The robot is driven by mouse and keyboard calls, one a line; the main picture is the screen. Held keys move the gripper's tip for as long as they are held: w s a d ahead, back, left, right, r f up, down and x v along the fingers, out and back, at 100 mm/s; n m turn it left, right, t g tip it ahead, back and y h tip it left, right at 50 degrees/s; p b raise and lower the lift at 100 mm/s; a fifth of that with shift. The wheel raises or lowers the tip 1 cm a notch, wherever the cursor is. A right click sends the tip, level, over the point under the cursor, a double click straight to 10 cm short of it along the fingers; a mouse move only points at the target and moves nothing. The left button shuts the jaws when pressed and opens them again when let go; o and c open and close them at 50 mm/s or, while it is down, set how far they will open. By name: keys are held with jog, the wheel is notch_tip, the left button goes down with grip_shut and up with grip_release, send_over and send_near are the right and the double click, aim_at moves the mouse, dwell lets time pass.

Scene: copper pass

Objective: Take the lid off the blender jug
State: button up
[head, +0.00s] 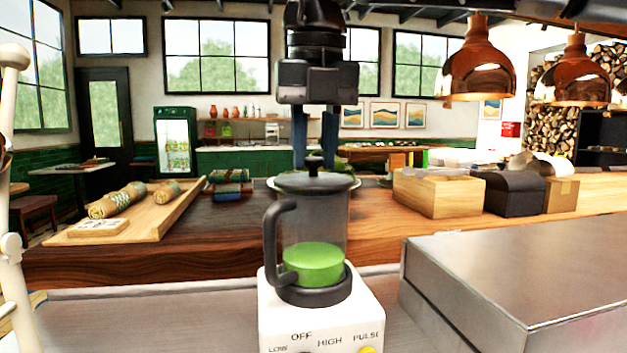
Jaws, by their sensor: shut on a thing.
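The blender jug (332,222) is clear with a dark handle on its left and green liquid in the bottom. It stands upright on the white blender base (320,318). The dark lid (313,184) sits level at the top of the jug, with a small black knob in its middle. I cannot tell whether there is a slight gap under it. My gripper (315,160) points straight down from above, its two dark fingers on either side of the knob and shut on the lid by it. The fingers partly hide the knob's sides.
A steel box (520,280) stands close on the right. Behind, the wooden counter holds a tray (150,215) with rolls at left, rolled cloths (228,183), a wooden box (440,193) and a dark box (510,193). Copper lamps (478,65) hang at upper right.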

grip_shut()
jog(key=shift+r, duration=0.1)
jog(key=shift+r+p, duration=0.4)
jog(key=shift+p, duration=0.1)
notch_tip(320, 180, up, 4)
jog(key=p, duration=0.3)
jog(key=shift+d, duration=0.15)
jog(key=s+d+r, duration=0.5)
jog(key=d+r, duration=0.1)
jog(key=d, duration=0.4)
jog(key=shift+s+p, duration=0.15)
jog(key=shift+p, duration=0.15)
